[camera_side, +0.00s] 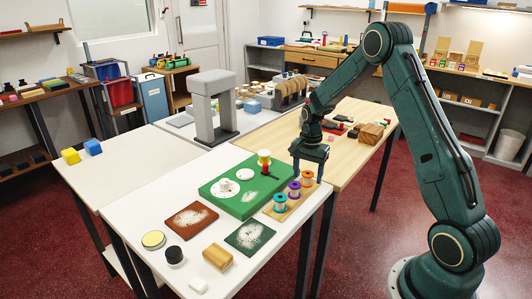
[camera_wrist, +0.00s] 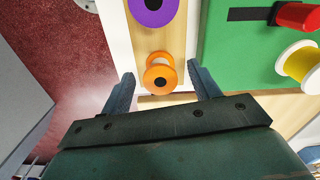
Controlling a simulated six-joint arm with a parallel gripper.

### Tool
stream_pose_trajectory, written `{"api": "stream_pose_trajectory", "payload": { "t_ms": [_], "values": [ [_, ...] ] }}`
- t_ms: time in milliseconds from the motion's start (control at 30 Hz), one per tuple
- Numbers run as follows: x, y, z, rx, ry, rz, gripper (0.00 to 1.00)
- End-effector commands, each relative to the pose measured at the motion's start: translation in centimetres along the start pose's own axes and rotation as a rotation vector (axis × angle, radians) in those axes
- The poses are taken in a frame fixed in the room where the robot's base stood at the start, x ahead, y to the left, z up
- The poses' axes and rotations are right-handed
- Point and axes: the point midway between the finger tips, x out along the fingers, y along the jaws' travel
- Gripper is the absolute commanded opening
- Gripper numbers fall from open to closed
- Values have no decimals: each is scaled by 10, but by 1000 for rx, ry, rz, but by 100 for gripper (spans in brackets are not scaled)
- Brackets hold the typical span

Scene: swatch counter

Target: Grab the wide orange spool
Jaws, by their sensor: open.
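The orange spool (camera_side: 307,179) stands at the far end of a wooden strip (camera_side: 299,204), beside a purple spool (camera_side: 294,189) and then a teal spool (camera_side: 280,203). In the wrist view the orange spool (camera_wrist: 159,75) shows its end with a dark centre hole, between and slightly beyond my fingers. My gripper (camera_side: 308,171) is open and empty, pointing down above the orange spool. In the wrist view my gripper (camera_wrist: 161,71) has one finger on each side of it, with gaps visible. I cannot tell the exact height left between fingertips and spool.
A green board (camera_side: 240,207) lies beside the strip, carrying a yellow spool (camera_side: 264,155), a red piece (camera_wrist: 297,16) and white discs. A brown mat (camera_side: 191,219), dark green mat (camera_side: 262,234), wooden block (camera_side: 217,257) and black jar (camera_side: 174,255) lie nearer. A grey arch (camera_side: 211,85) stands behind.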

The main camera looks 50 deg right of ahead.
Motion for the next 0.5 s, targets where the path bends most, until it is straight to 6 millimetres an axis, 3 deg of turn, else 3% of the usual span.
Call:
{"api": "stream_pose_trajectory", "payload": {
  "t_ms": [133, 500],
  "values": [
    [10, 0, 0, 0, 0, 1, 61],
    [11, 0, 0, 0, 1, 0, 61]
  ]
}}
